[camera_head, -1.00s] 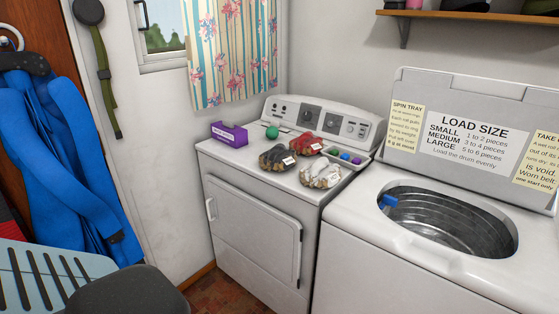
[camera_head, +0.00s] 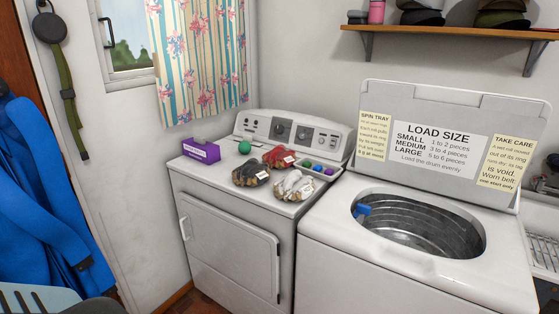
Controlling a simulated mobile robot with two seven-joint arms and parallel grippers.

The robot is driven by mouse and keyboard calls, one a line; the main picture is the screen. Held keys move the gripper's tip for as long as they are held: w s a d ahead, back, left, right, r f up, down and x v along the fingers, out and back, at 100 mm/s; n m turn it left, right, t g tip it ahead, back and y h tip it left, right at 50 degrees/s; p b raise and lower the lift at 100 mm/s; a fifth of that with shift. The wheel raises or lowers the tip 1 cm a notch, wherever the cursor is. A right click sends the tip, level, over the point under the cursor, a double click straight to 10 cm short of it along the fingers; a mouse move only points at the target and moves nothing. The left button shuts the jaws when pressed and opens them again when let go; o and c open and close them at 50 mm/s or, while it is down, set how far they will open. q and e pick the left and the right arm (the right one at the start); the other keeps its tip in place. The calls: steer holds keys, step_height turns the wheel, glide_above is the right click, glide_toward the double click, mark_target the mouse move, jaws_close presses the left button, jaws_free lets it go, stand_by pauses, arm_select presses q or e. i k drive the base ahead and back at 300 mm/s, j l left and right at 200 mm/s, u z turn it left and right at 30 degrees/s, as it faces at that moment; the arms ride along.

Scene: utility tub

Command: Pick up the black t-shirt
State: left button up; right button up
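A black crumpled cloth piece (camera_head: 247,174) with brownish patches and a white tag lies on top of the white dryer (camera_head: 200,178). It is the only black cloth item I see there, but its bunched shape does not show clearly that it is a t-shirt. A red piece (camera_head: 274,155) lies just behind it to the right, and a white piece (camera_head: 291,185) lies to its right, both also tagged. Neither of my grippers shows in the head view.
A purple box (camera_head: 201,151) and a green ball (camera_head: 244,147) stand on the dryer, with a tray of small coloured balls (camera_head: 318,168) at right. The washer (camera_head: 400,270) stands open on the right, a blue item (camera_head: 361,209) at its drum rim. Blue garments (camera_head: 40,200) hang at left.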

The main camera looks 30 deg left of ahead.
mark_target(252, 174)
steer(key=u, duration=1.25)
steer(key=i+l+u, duration=0.1)
steer(key=l, duration=0.3)
steer(key=l+u, duration=0.15)
steer(key=l, duration=0.25)
